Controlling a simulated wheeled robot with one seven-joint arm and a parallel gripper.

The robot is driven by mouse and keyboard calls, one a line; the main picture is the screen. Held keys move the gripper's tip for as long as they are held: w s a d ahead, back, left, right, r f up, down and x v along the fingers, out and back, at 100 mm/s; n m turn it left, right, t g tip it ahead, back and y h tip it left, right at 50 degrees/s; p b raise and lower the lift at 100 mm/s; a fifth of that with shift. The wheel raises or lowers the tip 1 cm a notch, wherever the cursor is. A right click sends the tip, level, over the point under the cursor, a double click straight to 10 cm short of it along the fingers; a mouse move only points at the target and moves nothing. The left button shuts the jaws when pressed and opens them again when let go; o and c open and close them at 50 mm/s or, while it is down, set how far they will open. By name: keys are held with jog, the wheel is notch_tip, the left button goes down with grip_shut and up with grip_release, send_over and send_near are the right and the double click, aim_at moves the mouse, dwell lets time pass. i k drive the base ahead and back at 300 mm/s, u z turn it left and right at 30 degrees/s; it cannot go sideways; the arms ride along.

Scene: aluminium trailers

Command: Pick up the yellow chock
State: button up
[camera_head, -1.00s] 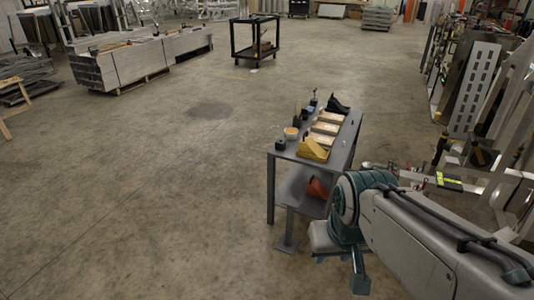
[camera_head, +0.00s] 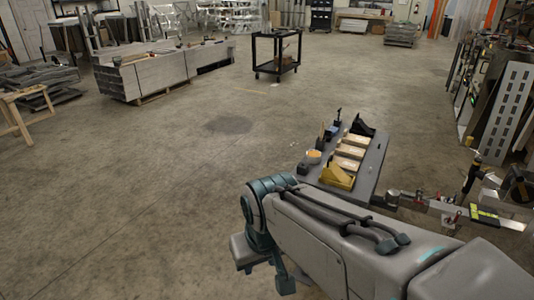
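The yellow chock (camera_head: 338,177) sits at the near end of the top of a grey table (camera_head: 371,176) in the head view. It is a wedge shape, next to wooden blocks. My arm reaches across the lower middle of the view, in front of the table's near end and hiding its lower part. My gripper (camera_head: 284,279) seems to be the teal piece pointing down at the arm's end, left of and nearer than the chock. Its fingers cannot be made out. It is apart from the chock.
Wooden blocks (camera_head: 348,152), an orange-topped container (camera_head: 314,156) and a black wedge (camera_head: 362,126) share the tabletop. A black cart (camera_head: 275,54) stands farther back. Racks with metal panels (camera_head: 508,108) line the right.

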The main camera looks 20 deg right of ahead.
aim_at(332, 171)
jog(key=u, duration=0.2)
jog(key=i, duration=1.7)
jog(key=z, duration=0.6)
jog(key=i, duration=0.9)
jog(key=z, duration=1.6)
jog(key=i, duration=0.55)
jog(key=z, duration=0.45)
